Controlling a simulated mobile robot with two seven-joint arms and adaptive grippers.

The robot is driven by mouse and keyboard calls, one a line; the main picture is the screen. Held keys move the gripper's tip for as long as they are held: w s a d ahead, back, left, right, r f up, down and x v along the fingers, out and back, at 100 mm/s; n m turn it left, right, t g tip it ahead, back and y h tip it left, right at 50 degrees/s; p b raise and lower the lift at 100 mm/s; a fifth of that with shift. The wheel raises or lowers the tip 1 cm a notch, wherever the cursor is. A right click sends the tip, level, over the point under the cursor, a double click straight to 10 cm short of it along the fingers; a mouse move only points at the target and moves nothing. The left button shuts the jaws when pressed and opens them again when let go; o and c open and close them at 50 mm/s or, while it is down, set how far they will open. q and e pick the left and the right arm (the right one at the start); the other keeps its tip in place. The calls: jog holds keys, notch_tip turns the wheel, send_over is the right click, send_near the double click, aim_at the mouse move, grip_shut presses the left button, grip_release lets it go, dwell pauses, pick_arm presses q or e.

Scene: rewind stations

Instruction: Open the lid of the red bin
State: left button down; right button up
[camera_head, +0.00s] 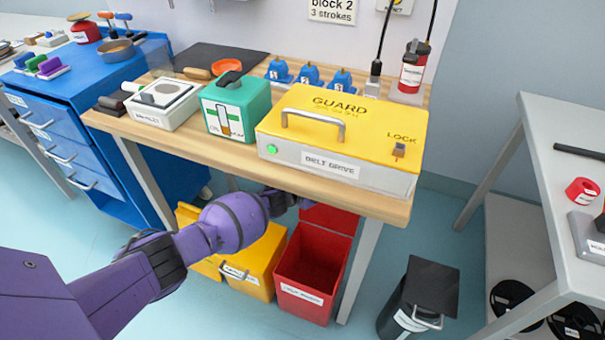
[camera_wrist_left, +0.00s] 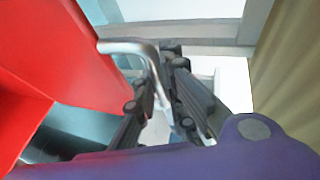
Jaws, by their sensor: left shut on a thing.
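The red bin (camera_head: 305,299) stands on the floor under the front right of the workbench. Its red lid (camera_head: 330,219) is raised at the back, and the bin's dark inside shows from above. My left arm reaches under the tabletop beside the bin, and its gripper is mostly hidden there in the head view. In the left wrist view, my left gripper (camera_wrist_left: 160,85) is shut on a bent metal handle (camera_wrist_left: 128,46) next to a red panel (camera_wrist_left: 85,55). My right gripper is not in view.
A yellow bin (camera_head: 255,268) stands left of the red one. The workbench edge (camera_head: 250,166) overhangs my arm, close to the lid. A bench leg (camera_head: 360,270) stands just right of the red bin. A black bin (camera_head: 405,318) stands farther right, with clear floor between.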

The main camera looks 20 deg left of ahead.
pick_arm(q)
jog(key=shift+w, duration=0.5)
jog(key=shift+r, duration=0.1)
jog(key=c, duration=1.8)
grip_release()
jog(key=shift+s, duration=0.15)
jog(key=shift+s+a, duration=0.2)
jog(key=shift+v, duration=5.65)
